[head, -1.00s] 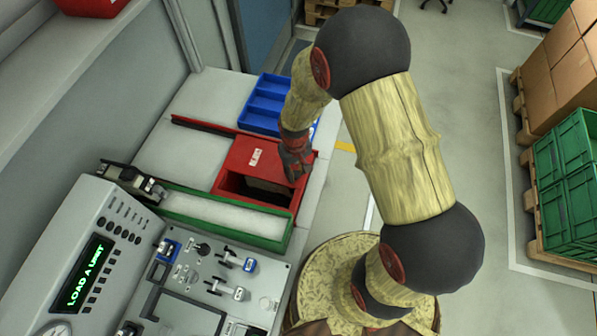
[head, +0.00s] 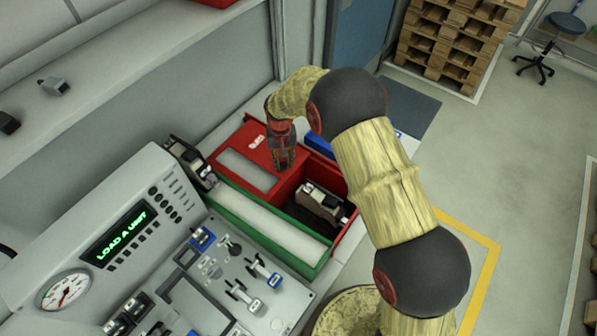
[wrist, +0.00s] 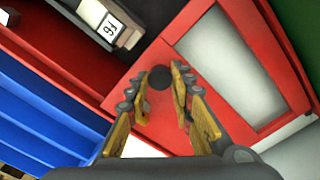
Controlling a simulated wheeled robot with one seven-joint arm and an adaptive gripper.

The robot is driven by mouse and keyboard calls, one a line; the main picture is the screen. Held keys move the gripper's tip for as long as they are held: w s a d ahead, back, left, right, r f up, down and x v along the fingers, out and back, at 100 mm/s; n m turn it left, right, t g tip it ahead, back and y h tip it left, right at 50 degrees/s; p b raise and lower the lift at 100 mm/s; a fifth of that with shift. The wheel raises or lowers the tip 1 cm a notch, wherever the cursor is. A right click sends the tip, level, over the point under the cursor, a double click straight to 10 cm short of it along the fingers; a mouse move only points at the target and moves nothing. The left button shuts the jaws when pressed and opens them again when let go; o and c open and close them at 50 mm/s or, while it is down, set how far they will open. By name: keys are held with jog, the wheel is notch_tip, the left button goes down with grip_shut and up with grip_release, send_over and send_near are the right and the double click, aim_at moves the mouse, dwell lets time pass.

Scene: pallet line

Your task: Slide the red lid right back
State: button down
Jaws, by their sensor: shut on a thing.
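The red lid (head: 250,142) carries a small white label and a rectangular window with a pale surface showing through. It lies left of the open part of the red box (head: 351,233). The lid also shows in the wrist view (wrist: 120,92). My gripper (head: 283,166) is shut on the lid's dark round knob (wrist: 160,77), one finger on each side. A grey and black unit (head: 322,202) sits in the uncovered dark compartment. Its label shows in the wrist view (wrist: 110,28). My arm hides part of the box's far right side.
A green-sided tray (head: 250,222) runs along the box's near side. A blue bin (head: 320,142) stands behind, partly hidden by my arm. The control panel (head: 240,285) and its display console (head: 120,240) are at the front left. A grey and black device (head: 190,158) stands at the tray's left end.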

jog(key=shift+w+a, duration=0.55)
jog(key=shift+a, duration=0.25)
jog(key=c, duration=1.6)
grip_release()
jog(key=shift+o, duration=0.3)
jog(key=shift+r, duration=0.1)
notch_tip(320, 180, up, 12)
